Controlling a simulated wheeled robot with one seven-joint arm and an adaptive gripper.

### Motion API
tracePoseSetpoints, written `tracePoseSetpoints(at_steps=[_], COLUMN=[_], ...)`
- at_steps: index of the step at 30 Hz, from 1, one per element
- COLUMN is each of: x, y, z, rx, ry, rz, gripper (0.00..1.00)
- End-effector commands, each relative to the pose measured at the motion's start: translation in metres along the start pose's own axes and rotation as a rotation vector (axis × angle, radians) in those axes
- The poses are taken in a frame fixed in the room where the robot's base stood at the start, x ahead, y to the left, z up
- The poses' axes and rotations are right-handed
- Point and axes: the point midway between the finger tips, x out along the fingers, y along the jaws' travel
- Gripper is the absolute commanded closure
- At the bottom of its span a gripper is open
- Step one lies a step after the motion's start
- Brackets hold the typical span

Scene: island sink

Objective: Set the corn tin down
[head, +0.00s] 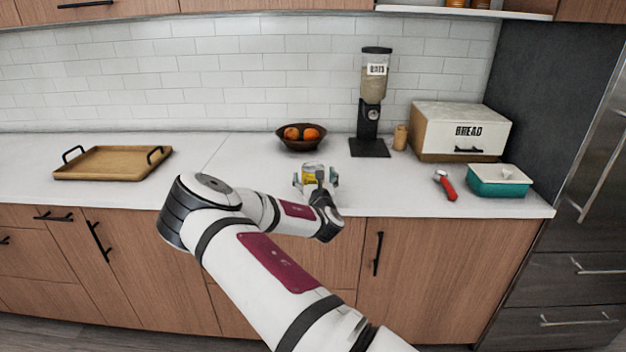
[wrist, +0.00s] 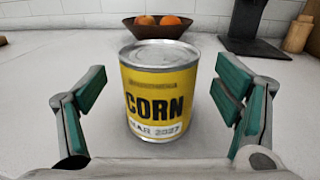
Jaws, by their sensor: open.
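The corn tin (wrist: 158,95) is yellow with a silver lid and stands upright on the white counter (wrist: 40,65) in the wrist view. In the head view the tin (head: 312,172) shows small near the counter's front edge, partly hidden by my gripper (head: 316,182). My gripper (wrist: 160,105) is open around the tin, one green-padded finger on each side. A gap shows between each finger and the tin.
A bowl of oranges (head: 301,136) sits behind the tin. An oats dispenser (head: 371,105) stands to its right, then a bread box (head: 462,132), a red-handled tool (head: 446,186) and a teal container (head: 499,181). A wooden tray (head: 113,163) lies left; counter between is clear.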

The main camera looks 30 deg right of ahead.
Motion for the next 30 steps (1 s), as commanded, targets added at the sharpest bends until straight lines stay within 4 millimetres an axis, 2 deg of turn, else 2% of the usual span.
tracePoseSetpoints(at_steps=[3, 6, 14, 24, 30], x=[0.016, 0.024, 0.026, 0.026, 0.026], y=[0.001, 0.001, 0.001, 0.001, 0.001], z=[0.0, 0.0, 0.0, 0.001, 0.001], rx=[0.002, 0.001, 0.0, 0.001, 0.001], ry=[-0.001, 0.0, 0.0, -0.002, -0.002], rz=[0.0, 0.0, 0.0, 0.0, 0.0], gripper=[0.17, 0.17, 0.17, 0.89, 0.89])
